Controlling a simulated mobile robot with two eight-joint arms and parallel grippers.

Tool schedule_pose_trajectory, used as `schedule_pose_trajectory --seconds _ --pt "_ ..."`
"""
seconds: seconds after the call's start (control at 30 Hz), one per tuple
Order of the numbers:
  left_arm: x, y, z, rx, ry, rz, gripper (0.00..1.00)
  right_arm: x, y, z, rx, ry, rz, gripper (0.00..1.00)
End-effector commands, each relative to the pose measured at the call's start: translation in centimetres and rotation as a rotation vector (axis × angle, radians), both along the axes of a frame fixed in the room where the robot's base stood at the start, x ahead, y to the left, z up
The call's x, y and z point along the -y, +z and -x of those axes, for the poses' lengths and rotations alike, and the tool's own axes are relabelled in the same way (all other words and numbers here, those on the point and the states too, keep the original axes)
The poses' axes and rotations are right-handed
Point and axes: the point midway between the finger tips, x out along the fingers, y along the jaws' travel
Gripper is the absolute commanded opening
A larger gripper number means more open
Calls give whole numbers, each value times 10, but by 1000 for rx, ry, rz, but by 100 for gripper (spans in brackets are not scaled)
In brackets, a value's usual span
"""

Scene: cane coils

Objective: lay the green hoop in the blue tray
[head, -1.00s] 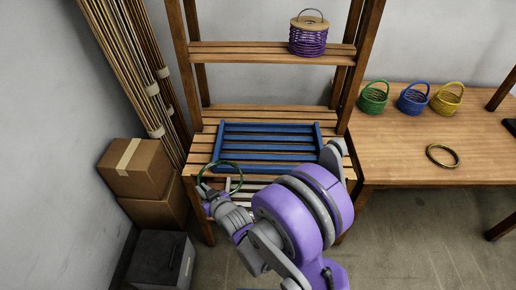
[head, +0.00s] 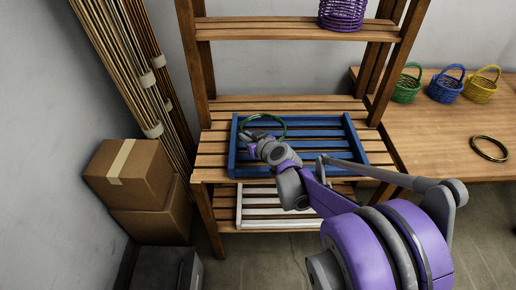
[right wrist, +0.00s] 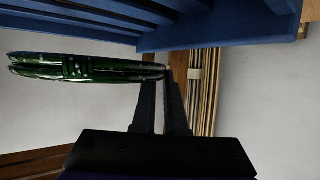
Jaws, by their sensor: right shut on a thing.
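The green hoop (head: 284,127) is in the fingers of my right gripper (head: 254,142), which is shut on its rim. In the head view the hoop overlaps the back left part of the blue tray (head: 234,150). In the right wrist view the hoop (right wrist: 75,67) sticks out to the left from the fingertips (right wrist: 168,82), seen nearly edge-on. There the blue tray (right wrist: 220,32) shows with a gap between it and the hoop. The tray lies on the slatted shelf, and my right arm hides part of its front. My left gripper is not in view.
A white slatted tray (head: 262,216) sits below. A side table at right holds small baskets (head: 447,88) and a dark ring (head: 489,148). Cardboard boxes (head: 130,174) stand left.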

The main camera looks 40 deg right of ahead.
Motion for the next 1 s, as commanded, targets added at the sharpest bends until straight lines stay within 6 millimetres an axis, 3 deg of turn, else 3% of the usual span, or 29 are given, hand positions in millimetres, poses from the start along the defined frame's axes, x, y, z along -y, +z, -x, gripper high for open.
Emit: schedule_pose_trajectory --seconds 0.03,0.27,0.47,0.83,0.87,0.9,1.0 --pt "0 -6 0 -2 0 0 50 0 -11 0 -1 0 0 0" --pt "0 -12 0 -4 0 0 50 0 -29 0 0 0 0 0" --pt "0 -25 -1 -8 0 0 50 0 -57 -1 -1 0 1 0" --pt "0 -25 -1 -9 0 0 50 -1 -61 0 0 0 0 0" --pt "0 -25 -1 -9 0 0 50 -1 -61 0 0 0 0 14" --pt "0 -25 -1 -9 0 0 50 -1 -60 0 0 0 0 21" --pt "0 -25 -1 -9 0 0 50 -1 -60 0 0 0 0 23"
